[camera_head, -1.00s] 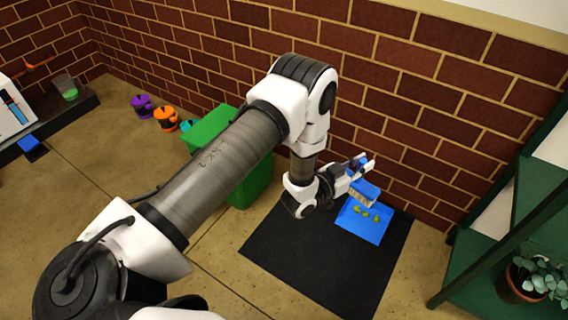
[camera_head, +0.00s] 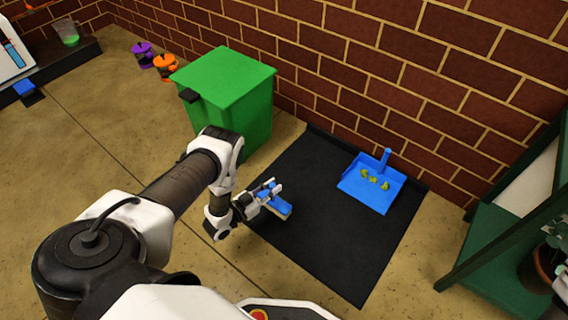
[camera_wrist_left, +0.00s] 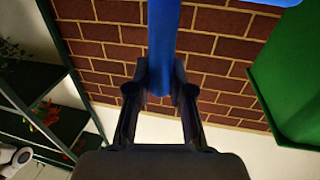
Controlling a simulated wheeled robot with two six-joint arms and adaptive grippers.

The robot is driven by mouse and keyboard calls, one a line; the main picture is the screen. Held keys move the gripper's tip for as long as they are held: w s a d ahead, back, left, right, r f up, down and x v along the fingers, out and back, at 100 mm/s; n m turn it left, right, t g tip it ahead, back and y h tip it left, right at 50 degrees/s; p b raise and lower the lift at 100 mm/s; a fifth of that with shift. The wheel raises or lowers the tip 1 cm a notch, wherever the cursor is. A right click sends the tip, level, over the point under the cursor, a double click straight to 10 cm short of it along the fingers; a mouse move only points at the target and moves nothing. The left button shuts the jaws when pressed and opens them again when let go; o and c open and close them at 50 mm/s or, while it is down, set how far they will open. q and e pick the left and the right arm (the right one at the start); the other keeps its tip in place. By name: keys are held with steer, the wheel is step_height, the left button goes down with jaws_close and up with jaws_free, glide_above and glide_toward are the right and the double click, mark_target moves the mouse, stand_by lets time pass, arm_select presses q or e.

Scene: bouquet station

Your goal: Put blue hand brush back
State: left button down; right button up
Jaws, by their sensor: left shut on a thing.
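My left gripper (camera_head: 262,194) is shut on the blue hand brush (camera_head: 281,206), over the left part of the black mat (camera_head: 310,240). The brush's pale bristles show at its right end. I cannot tell whether it touches the mat. In the left wrist view the blue handle (camera_wrist_left: 163,40) runs up from between the fingers (camera_wrist_left: 160,85). A blue dustpan (camera_head: 360,192) with several yellow-green bits lies on the mat to the right, apart from the brush.
A green bin (camera_head: 240,105) with a lid stands behind the gripper by the brick wall. A green shelf (camera_head: 500,235) with a potted plant (camera_head: 545,262) is at right. Orange (camera_head: 164,66) and purple (camera_head: 143,54) containers stand at the back left. The front mat is clear.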

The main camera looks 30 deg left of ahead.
arm_select(q)
steer(key=w+a+f+b, duration=0.1)
steer(key=w+f+b, duration=0.1)
steer(key=w+b, duration=0.2)
steer(key=w+a+f+b, duration=0.2)
steer(key=w+b, duration=0.3)
steer(key=w, duration=0.3)
steer(key=shift+w+a+f, duration=0.3)
steer(key=shift+f, duration=0.3)
steer(key=c, duration=1)
jaws_free()
steer(key=shift+c, duration=0.2)
steer(key=shift+r, duration=0.1)
